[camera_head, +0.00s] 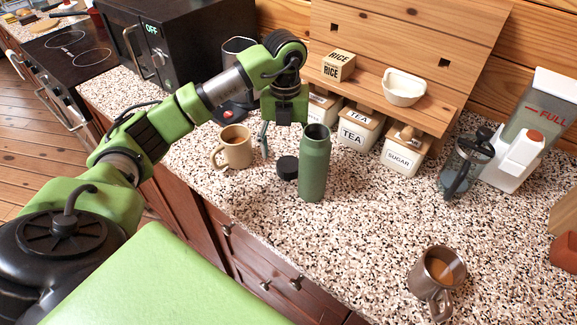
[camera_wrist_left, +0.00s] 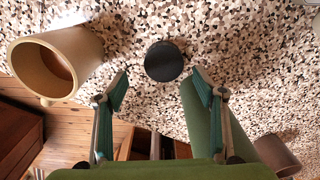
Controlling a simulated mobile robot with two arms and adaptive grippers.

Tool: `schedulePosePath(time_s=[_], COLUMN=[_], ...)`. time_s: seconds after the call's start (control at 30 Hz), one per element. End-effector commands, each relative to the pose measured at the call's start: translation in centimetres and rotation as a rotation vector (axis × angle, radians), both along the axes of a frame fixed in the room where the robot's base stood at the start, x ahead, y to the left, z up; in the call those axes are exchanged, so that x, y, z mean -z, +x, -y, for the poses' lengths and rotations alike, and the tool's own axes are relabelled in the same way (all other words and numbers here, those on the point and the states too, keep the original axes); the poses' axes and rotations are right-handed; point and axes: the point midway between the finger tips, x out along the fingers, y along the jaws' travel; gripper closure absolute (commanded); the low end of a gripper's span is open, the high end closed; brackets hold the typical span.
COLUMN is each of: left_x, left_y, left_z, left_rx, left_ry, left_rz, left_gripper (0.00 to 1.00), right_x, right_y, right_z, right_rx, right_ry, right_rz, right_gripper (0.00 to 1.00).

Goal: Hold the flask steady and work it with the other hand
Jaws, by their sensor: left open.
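The green flask (camera_head: 314,165) stands upright and open-topped on the speckled counter. A round black cap (camera_head: 287,167) lies just left of it; the cap also shows in the left wrist view (camera_wrist_left: 164,62). My left gripper (camera_head: 280,146) points down just behind and left of the flask, with one finger visible beside the mug; the other is mostly hidden. In the left wrist view its fingers (camera_wrist_left: 162,90) are spread and empty, with the cap beyond their tips. The flask (camera_wrist_left: 194,112) shows there beside and partly behind the right-hand finger. My right gripper is not in view.
A beige mug (camera_head: 232,148) stands close left of my left gripper. Behind are tea (camera_head: 358,132) and sugar (camera_head: 403,155) canisters under a wooden shelf. The counter right of the flask is clear.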

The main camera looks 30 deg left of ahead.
Motion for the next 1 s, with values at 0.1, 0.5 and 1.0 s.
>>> schedulePosePath(time_s=[0.1,0.5,1.0], left_x=[1.5,4.7,4.6], left_y=[0.2,0.5,0.5], left_z=[0.4,0.4,0.5], left_rx=[0.001,0.001,0.001], left_ry=[-0.001,0.000,0.000], left_rz=[-0.008,-0.001,-0.001], left_gripper=[0.37,0.37,0.72], right_x=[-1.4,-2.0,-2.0], right_y=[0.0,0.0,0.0], right_z=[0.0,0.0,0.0], right_rx=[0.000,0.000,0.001], right_ry=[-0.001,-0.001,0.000], right_rz=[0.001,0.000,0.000], right_gripper=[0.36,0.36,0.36])
